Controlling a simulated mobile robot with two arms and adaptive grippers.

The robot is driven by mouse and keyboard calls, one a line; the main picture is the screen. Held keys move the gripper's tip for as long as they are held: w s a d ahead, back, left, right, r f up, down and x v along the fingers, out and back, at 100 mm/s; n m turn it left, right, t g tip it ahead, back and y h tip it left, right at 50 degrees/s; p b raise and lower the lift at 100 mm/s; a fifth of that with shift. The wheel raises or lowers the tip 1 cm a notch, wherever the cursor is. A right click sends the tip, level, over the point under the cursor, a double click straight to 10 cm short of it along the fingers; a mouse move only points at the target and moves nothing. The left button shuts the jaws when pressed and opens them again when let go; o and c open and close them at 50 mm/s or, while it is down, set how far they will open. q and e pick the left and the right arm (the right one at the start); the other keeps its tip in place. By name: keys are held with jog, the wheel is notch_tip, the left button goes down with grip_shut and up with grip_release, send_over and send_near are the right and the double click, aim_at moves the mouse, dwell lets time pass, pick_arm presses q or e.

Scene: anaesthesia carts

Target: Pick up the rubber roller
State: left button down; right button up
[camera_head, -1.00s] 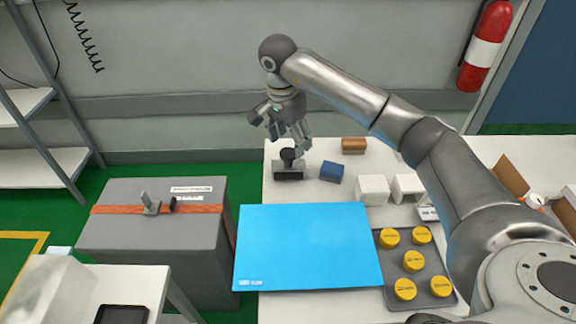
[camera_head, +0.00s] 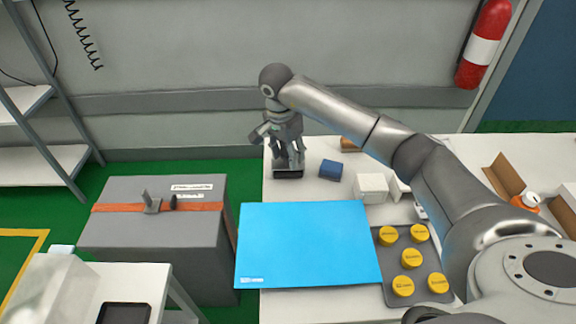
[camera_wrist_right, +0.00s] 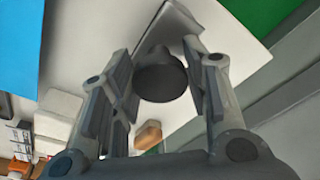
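The rubber roller appears to be the dark piece with a round black knob and a flat base (camera_head: 288,174), standing at the back left of the white table. My right gripper (camera_head: 289,160) is down over it and hides most of the knob in the head view. In the right wrist view the black knob (camera_wrist_right: 161,76) sits between the two open fingers of the right gripper (camera_wrist_right: 158,70). Whether a finger touches the knob I cannot tell. My left gripper is not in view.
A blue block (camera_head: 331,170) stands close to the right, with a brown block (camera_head: 350,144) behind it and a white box (camera_head: 371,188) beyond. A blue mat (camera_head: 308,245) lies in front. A grey tray (camera_head: 389,266) with several yellow-lidded jars is at its right.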

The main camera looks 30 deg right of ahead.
grip_shut()
jog(key=shift+r, duration=0.15)
jog(key=shift+r, duration=0.5)
jog(key=s+a+r+b, duration=0.1)
jog(key=s+r, duration=1)
jog(key=s, duration=0.3)
jog(key=shift+a+r, duration=0.15)
jog(key=shift+r, duration=0.2)
